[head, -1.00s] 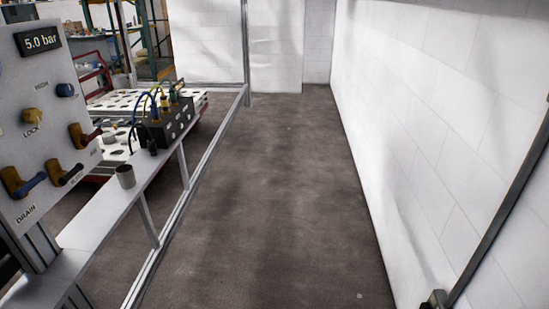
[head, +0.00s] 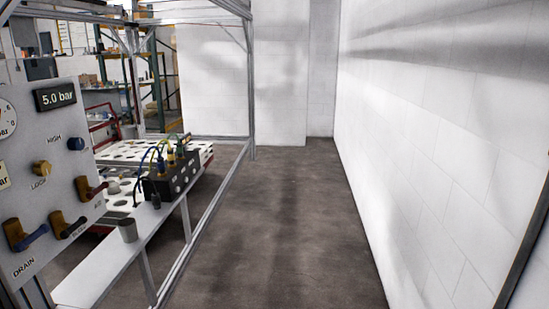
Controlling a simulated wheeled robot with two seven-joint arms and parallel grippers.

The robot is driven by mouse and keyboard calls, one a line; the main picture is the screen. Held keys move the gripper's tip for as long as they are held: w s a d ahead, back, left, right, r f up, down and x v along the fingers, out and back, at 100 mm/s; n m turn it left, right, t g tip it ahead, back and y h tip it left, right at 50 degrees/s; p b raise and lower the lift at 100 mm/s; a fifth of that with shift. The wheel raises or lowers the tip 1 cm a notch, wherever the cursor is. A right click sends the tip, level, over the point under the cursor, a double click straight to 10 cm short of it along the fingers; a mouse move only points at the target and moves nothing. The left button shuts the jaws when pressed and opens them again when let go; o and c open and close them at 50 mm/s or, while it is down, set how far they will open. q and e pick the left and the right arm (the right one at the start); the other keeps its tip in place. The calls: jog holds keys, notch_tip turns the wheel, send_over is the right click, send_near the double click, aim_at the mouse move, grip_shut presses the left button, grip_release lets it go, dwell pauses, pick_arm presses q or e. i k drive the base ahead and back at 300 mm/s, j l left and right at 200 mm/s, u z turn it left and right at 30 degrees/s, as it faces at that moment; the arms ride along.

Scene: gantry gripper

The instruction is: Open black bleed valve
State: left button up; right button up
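The black bleed valve (head: 68,225) is on the grey control panel (head: 50,140) at the left. It has a brass-brown body and a black lever that points right and slightly up. The label beside it is small and partly covered. Neither of my grippers is in the head view, so their distance from the valve does not show.
A blue-handled drain valve (head: 24,235) and a red-brown-handled valve (head: 90,188) flank it. The panel display (head: 56,97) reads 5.0 bar. A grey cup (head: 127,230) and a black connector box (head: 170,178) stand on a narrow shelf (head: 95,280). Open floor (head: 275,230) lies ahead, beside a white wall (head: 430,150).

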aim_at(64, 234)
jog(key=l+u, duration=0.1)
jog(key=u, duration=0.7)
jog(key=l+u, duration=0.1)
jog(key=u, duration=0.3)
jog(key=k+u, duration=0.1)
jog(key=u, duration=0.25)
